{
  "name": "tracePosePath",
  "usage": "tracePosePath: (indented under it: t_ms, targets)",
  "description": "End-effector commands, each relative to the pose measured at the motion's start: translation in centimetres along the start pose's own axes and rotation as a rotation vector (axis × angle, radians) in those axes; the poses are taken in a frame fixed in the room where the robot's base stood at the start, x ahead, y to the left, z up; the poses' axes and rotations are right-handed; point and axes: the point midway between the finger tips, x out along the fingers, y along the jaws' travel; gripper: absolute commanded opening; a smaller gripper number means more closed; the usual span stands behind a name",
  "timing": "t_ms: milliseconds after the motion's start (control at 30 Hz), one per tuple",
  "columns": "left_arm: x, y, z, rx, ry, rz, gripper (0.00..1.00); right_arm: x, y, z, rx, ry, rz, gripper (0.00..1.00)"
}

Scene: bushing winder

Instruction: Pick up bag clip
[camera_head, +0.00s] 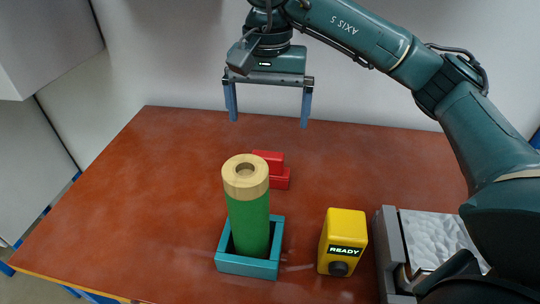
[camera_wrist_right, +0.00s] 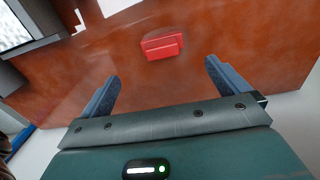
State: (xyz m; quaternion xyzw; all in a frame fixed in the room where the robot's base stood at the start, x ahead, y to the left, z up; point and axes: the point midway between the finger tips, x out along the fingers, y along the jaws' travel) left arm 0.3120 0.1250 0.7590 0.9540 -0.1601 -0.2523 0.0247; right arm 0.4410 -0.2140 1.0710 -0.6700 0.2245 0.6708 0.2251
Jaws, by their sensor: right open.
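The red stepped piece (camera_head: 280,179), which I take to be the bag clip, lies on the table behind the green cylinder, which partly hides it in the head view. In the right wrist view the red piece (camera_wrist_right: 162,46) is fully visible, beyond the fingertips and between their lines. My right gripper (camera_head: 268,120) is open and empty, with its blue fingers pointing down. It hangs in the air above the back part of the table, clear of the red piece. My left gripper is in neither view.
A green cylinder (camera_head: 249,222) with a tan top stands in a teal square holder (camera_head: 247,267) in front of the red piece. A yellow box (camera_head: 345,227) reading READY stands to the right. A grey machine (camera_head: 389,255) is at the right edge. The table's left side is clear.

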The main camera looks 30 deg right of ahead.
Motion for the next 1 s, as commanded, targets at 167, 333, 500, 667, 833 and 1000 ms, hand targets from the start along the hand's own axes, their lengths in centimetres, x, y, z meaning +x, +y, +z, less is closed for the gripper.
tracePosePath:
  t_ms: [167,333,500,667,833,1000]
  targets:
    - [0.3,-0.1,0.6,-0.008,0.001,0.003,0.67,2.9,0.0,0.1,-0.003,-0.005,0.004,1.0]
    - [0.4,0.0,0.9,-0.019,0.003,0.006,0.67,6.0,0.0,0.0,-0.002,-0.004,0.003,1.0]
    - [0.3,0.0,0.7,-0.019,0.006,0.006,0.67,7.6,0.0,-0.1,0.0,-0.001,0.001,1.0]
    - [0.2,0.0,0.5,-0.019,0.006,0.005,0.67,8.7,0.0,-0.3,0.0,-0.002,0.003,1.0]
    - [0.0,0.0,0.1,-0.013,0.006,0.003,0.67,11.2,-0.2,-1.1,0.0,-0.003,0.005,1.0]
    - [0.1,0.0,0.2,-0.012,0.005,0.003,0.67,12.9,-0.2,-1.0,0.0,-0.001,0.002,1.0]
